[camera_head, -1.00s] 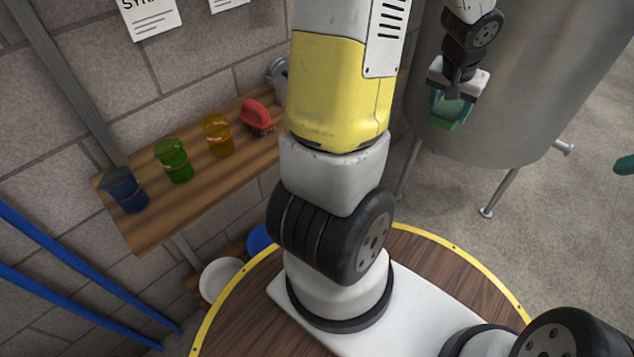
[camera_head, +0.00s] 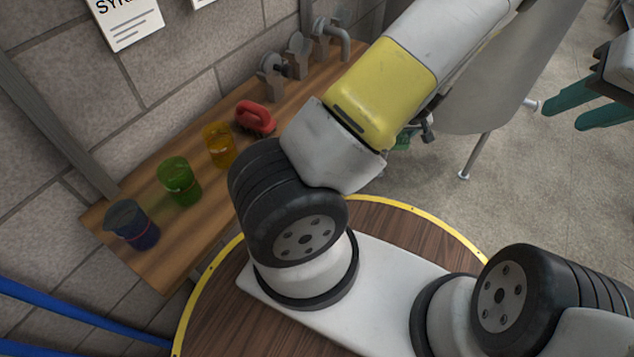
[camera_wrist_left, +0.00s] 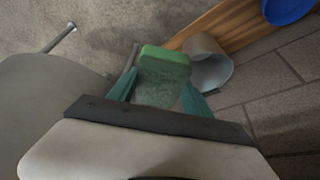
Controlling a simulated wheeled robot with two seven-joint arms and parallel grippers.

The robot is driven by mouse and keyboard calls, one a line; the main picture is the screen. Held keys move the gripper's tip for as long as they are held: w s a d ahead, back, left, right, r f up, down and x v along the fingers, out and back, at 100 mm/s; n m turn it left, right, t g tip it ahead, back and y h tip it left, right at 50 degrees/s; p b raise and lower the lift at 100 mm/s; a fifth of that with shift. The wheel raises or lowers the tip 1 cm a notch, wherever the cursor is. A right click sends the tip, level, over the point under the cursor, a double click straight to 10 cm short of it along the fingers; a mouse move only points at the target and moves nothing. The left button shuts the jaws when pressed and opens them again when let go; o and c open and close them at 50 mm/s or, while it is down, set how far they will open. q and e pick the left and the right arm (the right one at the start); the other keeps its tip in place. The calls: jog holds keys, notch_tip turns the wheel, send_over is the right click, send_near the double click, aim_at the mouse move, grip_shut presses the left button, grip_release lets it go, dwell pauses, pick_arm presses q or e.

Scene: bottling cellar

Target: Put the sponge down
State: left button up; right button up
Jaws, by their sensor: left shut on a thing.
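The sponge (camera_wrist_left: 162,72), a green block with a rougher grey-green face, is held between the teal fingers of my left gripper (camera_wrist_left: 160,88) in the left wrist view. The gripper is shut on it, above the floor. In the head view, my left arm hides most of that gripper, and only a bit of green (camera_head: 403,141) shows beneath the arm. My right gripper (camera_head: 563,112) is at the right edge of the head view, its two teal fingers apart with nothing visible between them.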

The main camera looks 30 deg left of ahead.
pick_arm(q)
jog(key=s+a+f+n+g+y, duration=0.1)
jog(key=s+a+f+n, duration=0.2)
jog(key=f, duration=0.8)
jog(key=s+a+f+n+g, duration=0.1)
jog(key=s+f+n, duration=0.3)
jog(key=f, duration=0.6)
jog(key=s+a+f+n+g+y, duration=0.15)
jog(key=s+f, duration=0.25)
jog(key=f, duration=0.7)
jog(key=s+a+f+n, duration=0.2)
jog(key=s+a+f, duration=0.3)
jog(key=s+f, duration=0.4)
jog(key=w+a, duration=0.1)
jog(key=a, duration=0.3)
jog(key=w+a, duration=0.1)
jog(key=a, duration=0.3)
jog(key=w+a, duration=0.1)
jog(key=a, duration=0.4)
jog(key=shift+w+a+f, duration=0.1)
jog(key=shift+w+f, duration=0.1)
jog(key=shift+w+a, duration=0.25)
jog(key=shift+a, duration=0.3)
jog(key=shift+w+a+f, duration=0.1)
jog(key=shift+w+a, duration=0.1)
jog(key=shift+a, duration=0.3)
jog(key=shift+f, duration=1.75)
jog(key=shift+f, duration=0.1)
jog(key=o, duration=1.3)
